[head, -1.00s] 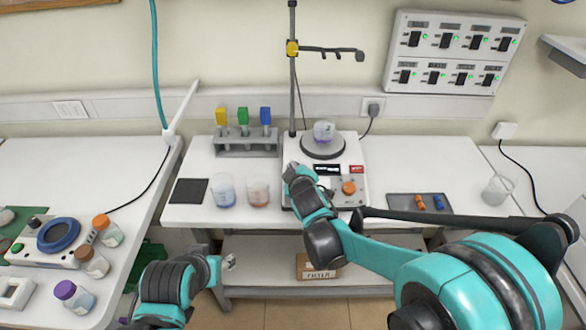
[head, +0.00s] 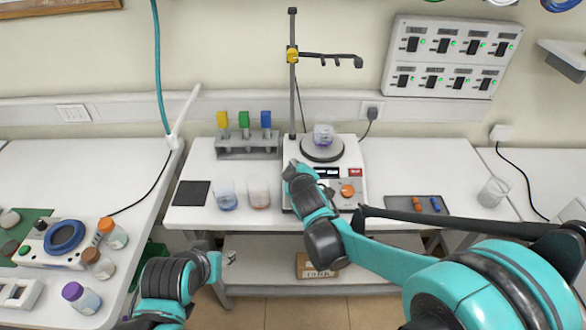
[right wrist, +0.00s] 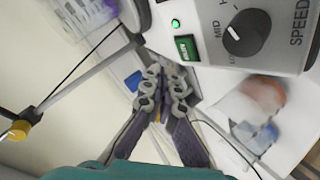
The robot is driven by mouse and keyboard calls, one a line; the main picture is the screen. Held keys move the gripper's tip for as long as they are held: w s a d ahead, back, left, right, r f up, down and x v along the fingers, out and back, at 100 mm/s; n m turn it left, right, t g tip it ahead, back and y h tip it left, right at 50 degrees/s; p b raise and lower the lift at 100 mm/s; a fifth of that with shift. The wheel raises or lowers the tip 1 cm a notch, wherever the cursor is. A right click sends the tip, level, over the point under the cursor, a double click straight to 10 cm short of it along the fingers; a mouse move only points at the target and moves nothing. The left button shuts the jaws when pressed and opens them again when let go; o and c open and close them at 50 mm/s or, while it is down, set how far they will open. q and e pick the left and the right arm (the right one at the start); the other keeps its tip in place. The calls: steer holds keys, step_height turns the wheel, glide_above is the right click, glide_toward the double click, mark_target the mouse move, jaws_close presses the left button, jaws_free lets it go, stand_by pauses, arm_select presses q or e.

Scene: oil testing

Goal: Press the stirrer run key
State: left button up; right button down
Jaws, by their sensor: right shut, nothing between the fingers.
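In the right wrist view, a dark green key (right wrist: 187,47) with pale lettering sits beside a bright green lamp (right wrist: 176,22) and the black speed knob (right wrist: 247,32). My right gripper (head: 291,169) is shut and empty at the panel's left side. Its fingertips (right wrist: 165,68) appear close to the green key; contact cannot be told. My left gripper (head: 229,258) is low, before the bench.
Two beakers (head: 227,196) (head: 258,193) stand left of the stirrer, with a dark pad (head: 193,193) and a tube rack (head: 247,146) nearby. A stand (head: 294,80) rises behind. A dark tray (head: 408,207) and an empty beaker (head: 494,191) are right.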

steer(key=r+p, duration=0.1)
steer(key=s+r+p, duration=0.1)
steer(key=r, duration=0.1)
steer(key=shift+f, duration=0.1)
stand_by(0.7)
steer(key=s+d+f+m+g, duration=0.1)
steer(key=s+d+m, duration=0.3)
steer(key=s, duration=0.5)
steer(key=s+d+m+g+h, duration=0.1)
steer(key=s+d+m+g, duration=0.2)
steer(key=s+d, duration=0.4)
steer(key=s+d+f+m+g+h, duration=0.1)
steer(key=s+d+m, duration=0.3)
steer(key=s, duration=0.6)
steer(key=d, duration=0.2)
steer(key=shift+s+d+f+m+g, duration=0.3)
steer(key=shift+s+d+f+g, duration=0.05)
steer(key=shift+s+g, duration=0.05)
